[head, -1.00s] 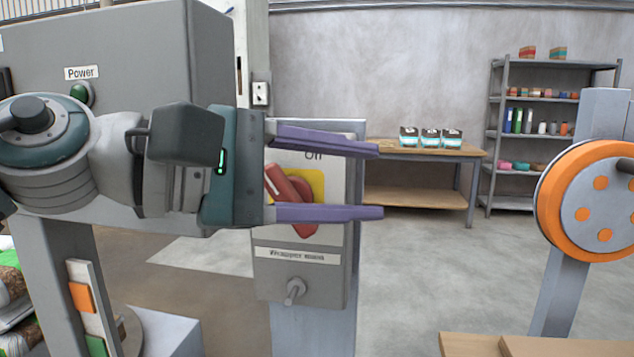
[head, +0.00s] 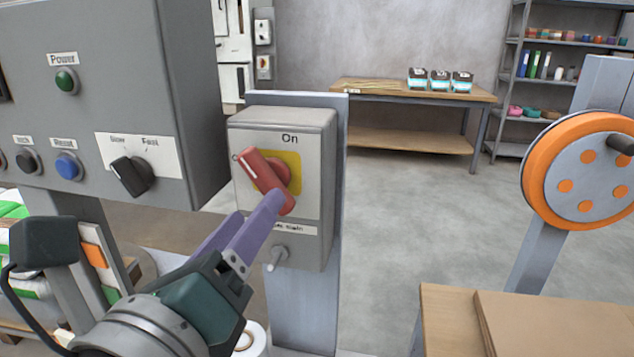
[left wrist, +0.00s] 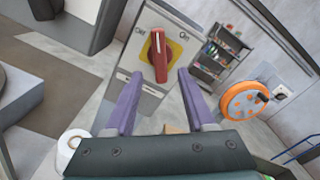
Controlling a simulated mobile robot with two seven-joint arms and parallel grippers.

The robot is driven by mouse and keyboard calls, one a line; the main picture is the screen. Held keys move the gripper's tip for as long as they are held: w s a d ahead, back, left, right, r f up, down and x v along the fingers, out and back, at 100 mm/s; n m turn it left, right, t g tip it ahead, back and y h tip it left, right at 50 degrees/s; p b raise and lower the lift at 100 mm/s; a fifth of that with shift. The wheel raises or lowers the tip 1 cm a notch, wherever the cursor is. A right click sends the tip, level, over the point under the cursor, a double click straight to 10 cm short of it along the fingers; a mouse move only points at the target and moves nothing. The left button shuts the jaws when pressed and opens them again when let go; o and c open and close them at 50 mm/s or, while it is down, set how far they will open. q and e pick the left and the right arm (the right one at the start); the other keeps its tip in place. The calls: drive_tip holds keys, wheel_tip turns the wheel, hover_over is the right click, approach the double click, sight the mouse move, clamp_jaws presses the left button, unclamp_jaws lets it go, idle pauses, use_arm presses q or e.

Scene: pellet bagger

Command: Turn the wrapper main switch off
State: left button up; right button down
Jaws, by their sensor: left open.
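The wrapper main switch is a red rotary handle (head: 262,176) on a yellow plate, on the front of a grey box (head: 318,180). "On" is printed at the box's upper right. The handle is tilted, its upper end leaning left toward a mostly covered label. In the left wrist view the handle (left wrist: 159,58) stands between the "On" and "Off" labels. My left gripper (head: 250,215) is open and empty, below and in front of the handle. One purple finger overlaps the handle's lower end in the head view; I cannot tell whether they touch. My right gripper is not in view.
A control panel (head: 190,60) with buttons and a black speed knob (head: 132,175) stands close on the left. A small metal toggle (head: 277,258) sits below the switch. An orange wheel (head: 535,185) and cardboard (head: 560,325) are at right. Open floor lies behind.

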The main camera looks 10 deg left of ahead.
sight(269, 180)
use_arm(q)
drive_tip(key=shift+w+d, duration=0.1)
drive_tip(key=shift+w, duration=2.3)
drive_tip(key=shift+c, duration=0.3)
clamp_jaws()
